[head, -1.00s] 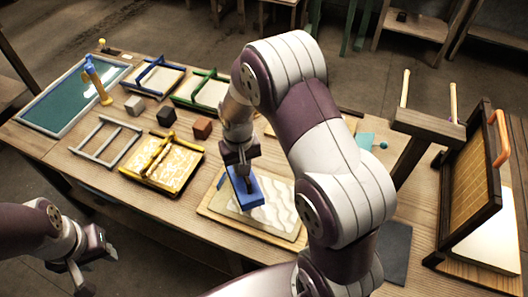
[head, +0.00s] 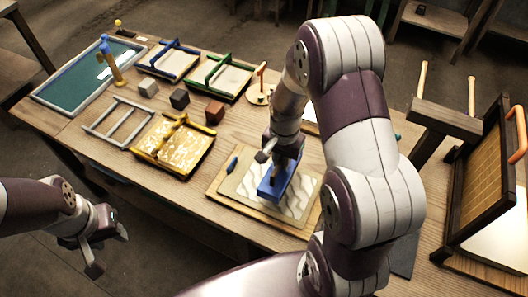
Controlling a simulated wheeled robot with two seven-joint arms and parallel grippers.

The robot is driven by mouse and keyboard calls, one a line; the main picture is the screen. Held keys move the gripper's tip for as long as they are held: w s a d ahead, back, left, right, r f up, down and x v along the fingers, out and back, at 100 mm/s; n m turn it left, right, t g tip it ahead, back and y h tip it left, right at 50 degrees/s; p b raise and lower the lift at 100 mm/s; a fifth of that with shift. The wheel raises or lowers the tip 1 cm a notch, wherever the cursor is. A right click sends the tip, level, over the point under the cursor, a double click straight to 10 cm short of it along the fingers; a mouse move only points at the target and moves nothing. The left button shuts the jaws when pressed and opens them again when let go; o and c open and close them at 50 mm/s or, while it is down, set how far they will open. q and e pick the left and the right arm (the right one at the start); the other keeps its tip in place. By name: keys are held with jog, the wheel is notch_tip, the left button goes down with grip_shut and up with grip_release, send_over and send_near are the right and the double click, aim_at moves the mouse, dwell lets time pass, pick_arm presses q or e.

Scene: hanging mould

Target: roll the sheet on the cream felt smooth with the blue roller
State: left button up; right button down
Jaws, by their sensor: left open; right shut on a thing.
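The pale, wavy-patterned sheet (head: 298,203) lies on the cream felt (head: 236,184) on a wooden board (head: 222,197) at the table's front. Streaks show on the sheet at both sides of the blue roller (head: 270,191). The roller is down at the middle of the sheet and looks to be touching it. My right gripper (head: 277,170) is shut on the roller from above; the grip itself is partly hidden. My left gripper (head: 110,250) is open and empty, off the table's front edge at lower left.
A yellow-framed mould (head: 170,146) and a grey frame (head: 116,122) lie left of the board. Small cubes, including a red-brown one (head: 214,112), stand behind. A dark upright frame (head: 480,180) with an orange handle stands at right. My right arm hides the table's middle right.

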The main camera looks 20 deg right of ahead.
jog(key=s+d+f+b, duration=0.3)
jog(key=s+d+f, duration=0.1)
jog(key=s+d, duration=0.1)
jog(key=shift+s+f+b, duration=0.3)
jog(key=shift+s+b, duration=0.05)
jog(key=shift+f+b, duration=0.4)
jog(key=shift+f, duration=0.3)
dwell(0.8)
